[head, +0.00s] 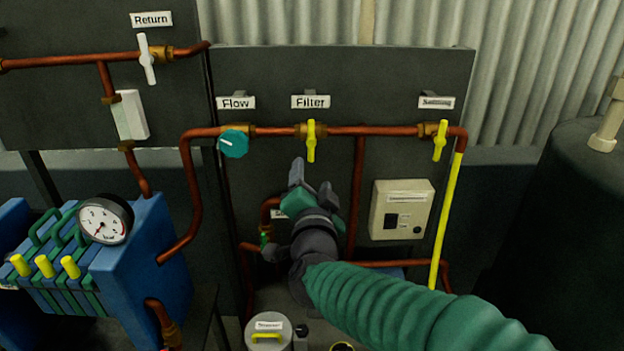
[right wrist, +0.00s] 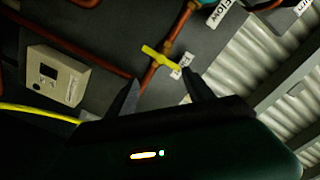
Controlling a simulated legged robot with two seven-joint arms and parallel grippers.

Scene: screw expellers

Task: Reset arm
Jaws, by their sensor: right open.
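My right gripper (head: 312,180) reaches in from the lower right on a green ribbed arm. Its fingers are apart with nothing between them, below the yellow valve handle (head: 311,141) under the "Filter" label in the head view. In the right wrist view the two dark fingers (right wrist: 160,90) point at the panel, with a yellow valve handle (right wrist: 160,58) beyond them, apart from the fingers. My left gripper is not in view.
A beige box (head: 401,209) is on the panel to the right of my gripper. Copper pipes (head: 358,190) run across the panel. A teal knob (head: 233,143), another yellow handle (head: 440,140), a gauge (head: 104,219) and a dark tank (head: 570,230) stand around. A lidded container (head: 268,335) is below.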

